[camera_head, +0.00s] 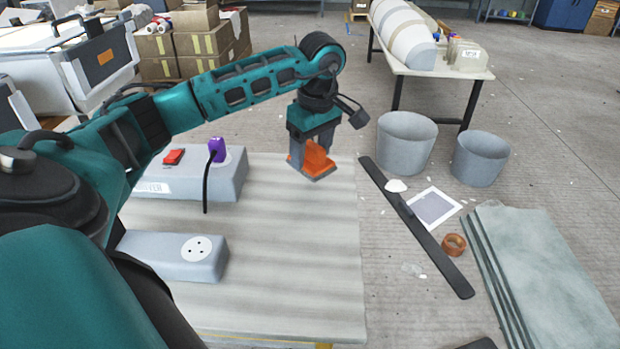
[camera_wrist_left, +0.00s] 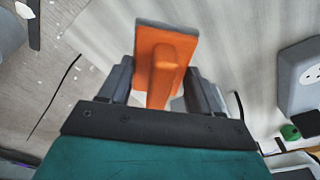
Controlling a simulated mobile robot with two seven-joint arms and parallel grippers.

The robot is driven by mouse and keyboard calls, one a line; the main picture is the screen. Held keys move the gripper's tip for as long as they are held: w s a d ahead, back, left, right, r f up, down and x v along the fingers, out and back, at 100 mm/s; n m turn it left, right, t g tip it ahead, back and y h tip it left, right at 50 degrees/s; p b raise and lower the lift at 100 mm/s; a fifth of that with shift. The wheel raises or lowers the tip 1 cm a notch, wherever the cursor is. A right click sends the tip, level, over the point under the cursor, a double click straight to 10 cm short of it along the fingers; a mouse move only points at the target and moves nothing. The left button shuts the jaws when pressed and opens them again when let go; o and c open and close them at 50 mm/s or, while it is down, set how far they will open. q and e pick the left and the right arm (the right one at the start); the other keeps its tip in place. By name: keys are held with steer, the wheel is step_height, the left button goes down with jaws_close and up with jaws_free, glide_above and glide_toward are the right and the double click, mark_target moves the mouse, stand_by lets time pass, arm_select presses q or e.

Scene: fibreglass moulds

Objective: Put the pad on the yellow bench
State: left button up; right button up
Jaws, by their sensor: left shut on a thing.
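The pad (camera_head: 319,161) is an orange block with an upright grip and a thin flat base. My left gripper (camera_head: 313,142) is shut on its grip and holds it over the right part of the pale, ribbed bench top (camera_head: 300,250). A strip of yellow shows at the bench's front edge. I cannot tell whether the pad's base touches the top. In the left wrist view the pad (camera_wrist_left: 166,48) sticks out between the two grey fingers of the gripper (camera_wrist_left: 158,85). My right gripper is not in view.
Two grey power boxes, one with a purple plug (camera_head: 216,149) and black cable, the other with a round socket (camera_head: 196,248), stand at the bench's left. The middle and front right are bare. Grey buckets (camera_head: 405,143), a black bar (camera_head: 415,225) and stacked sheets (camera_head: 545,265) lie beyond its right edge.

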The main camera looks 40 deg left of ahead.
mark_target(315, 146)
arm_select(q)
step_height(315, 146, down, 7)
steer(key=shift+f+b, duration=0.1)
steer(key=shift+b, duration=0.6)
steer(key=shift+f, duration=0.1)
steer(key=o, duration=1)
steer(key=r+p, duration=0.1)
steer(key=r, duration=0.3)
steer(key=d+r+p, duration=0.1)
steer(key=r, duration=0.3)
steer(key=r+p, duration=0.1)
steer(key=r, duration=0.3)
steer(key=shift+d+r, duration=0.1)
steer(key=shift+d, duration=0.15)
steer(key=shift+s, duration=0.1)
